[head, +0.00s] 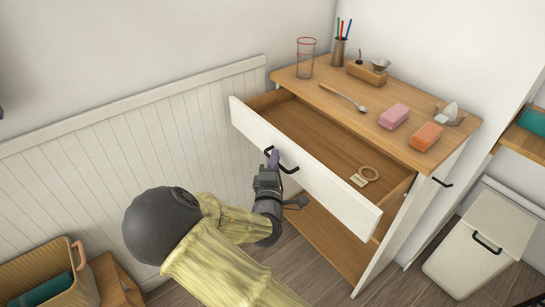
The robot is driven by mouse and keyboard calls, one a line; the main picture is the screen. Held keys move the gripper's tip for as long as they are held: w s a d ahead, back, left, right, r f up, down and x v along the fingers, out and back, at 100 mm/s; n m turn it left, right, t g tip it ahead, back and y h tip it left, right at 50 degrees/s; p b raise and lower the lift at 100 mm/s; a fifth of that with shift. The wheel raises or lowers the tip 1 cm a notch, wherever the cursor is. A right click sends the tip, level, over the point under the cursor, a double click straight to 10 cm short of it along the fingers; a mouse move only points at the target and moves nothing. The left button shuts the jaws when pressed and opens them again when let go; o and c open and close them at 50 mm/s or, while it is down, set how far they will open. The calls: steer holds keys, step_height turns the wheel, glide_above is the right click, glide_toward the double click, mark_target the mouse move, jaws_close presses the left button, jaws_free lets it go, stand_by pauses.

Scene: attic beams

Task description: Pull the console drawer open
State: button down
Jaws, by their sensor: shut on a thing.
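The console (455,136) stands against the wall, with a wooden top and white sides. Its drawer (334,182) is pulled well out, with a white front and a wooden interior. A wooden ring with a pale tag (368,174) lies inside the drawer. A dark bar handle (290,168) is on the drawer front. My gripper (272,158) is at the left part of this handle and is shut on it. The fingertips partly hide the handle's left end.
On the console top are a glass (305,58), a pen cup (339,50), a spoon (344,98), a pink block (394,116) and an orange block (426,136). A white bin (478,250) stands at right. A basket (62,288) is at lower left. Panelled wall (120,140) runs along the left.

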steer(key=shift+s+f, duration=0.1)
steer(key=c, duration=1.8)
jaws_free()
steer(key=shift+a, duration=0.1)
